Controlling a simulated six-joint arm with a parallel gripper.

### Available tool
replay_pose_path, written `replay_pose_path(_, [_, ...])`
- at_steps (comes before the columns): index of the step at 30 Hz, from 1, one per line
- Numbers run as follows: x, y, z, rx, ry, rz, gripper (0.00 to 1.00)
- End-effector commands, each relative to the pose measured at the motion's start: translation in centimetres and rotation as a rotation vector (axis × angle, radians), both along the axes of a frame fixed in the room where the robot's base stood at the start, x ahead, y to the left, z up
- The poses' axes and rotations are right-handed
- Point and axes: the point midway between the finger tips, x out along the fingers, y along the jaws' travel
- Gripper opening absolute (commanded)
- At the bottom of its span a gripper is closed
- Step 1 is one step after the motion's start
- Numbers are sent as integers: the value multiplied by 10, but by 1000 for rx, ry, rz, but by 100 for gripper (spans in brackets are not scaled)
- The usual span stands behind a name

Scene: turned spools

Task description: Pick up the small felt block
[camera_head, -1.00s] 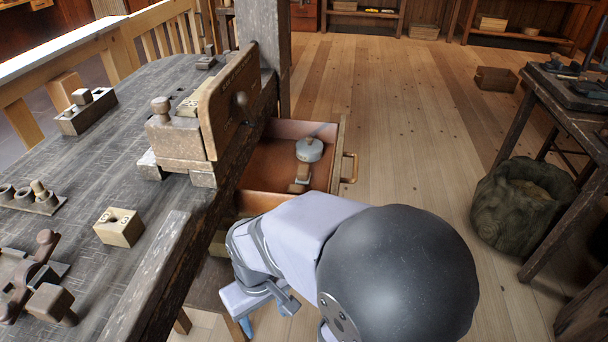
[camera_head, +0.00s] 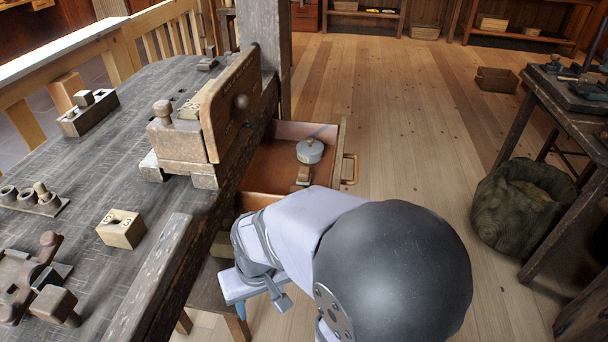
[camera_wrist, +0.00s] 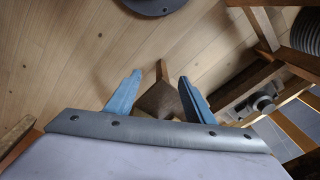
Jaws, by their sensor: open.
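My gripper (camera_wrist: 160,77) is open, with its two blue fingers apart in the wrist view. In the head view one blue fingertip (camera_head: 241,310) shows low beside the bench, and my arm hides the rest. A brown flat-topped shape (camera_wrist: 157,101) shows between and beyond the fingers in the wrist view. I cannot tell whether it is a block or part of a stool, and no contact shows. I cannot pick out the felt block for certain. A small brown block (camera_head: 303,176) lies in the open drawer (camera_head: 262,170), partly near my arm's edge.
A round grey lidded tin (camera_head: 310,151) sits in the drawer. A stool (camera_head: 205,292) stands under my arm. A sack (camera_head: 522,205) stands at right; the middle floor is clear.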

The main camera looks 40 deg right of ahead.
Motion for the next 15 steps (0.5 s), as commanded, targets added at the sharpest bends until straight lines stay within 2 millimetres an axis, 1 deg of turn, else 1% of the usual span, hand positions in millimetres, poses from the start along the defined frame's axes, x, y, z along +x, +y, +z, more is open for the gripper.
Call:
replay_pose_path(1, [18, -5, 13, 21, -55, -100, 48])
replay_pose_path(2, [29, -8, 19, 36, -90, -164, 48])
replay_pose_path(3, [46, -15, 28, 58, -143, -260, 48])
replay_pose_path(5, [69, -27, 41, 90, -221, -403, 48])
replay_pose_path(6, [84, -36, 51, 111, -274, -499, 48])
replay_pose_path(8, [105, -53, 66, 143, -349, -639, 48])
replay_pose_path(9, [116, -65, 76, 163, -398, -726, 48])
replay_pose_path(11, [131, -84, 91, 190, -468, -848, 48])
replay_pose_path(12, [140, -97, 101, 208, -513, -927, 48])
replay_pose_path(14, [150, -116, 115, 232, -577, -1035, 48])
replay_pose_path(15, [156, -130, 124, 247, -618, -1104, 48])
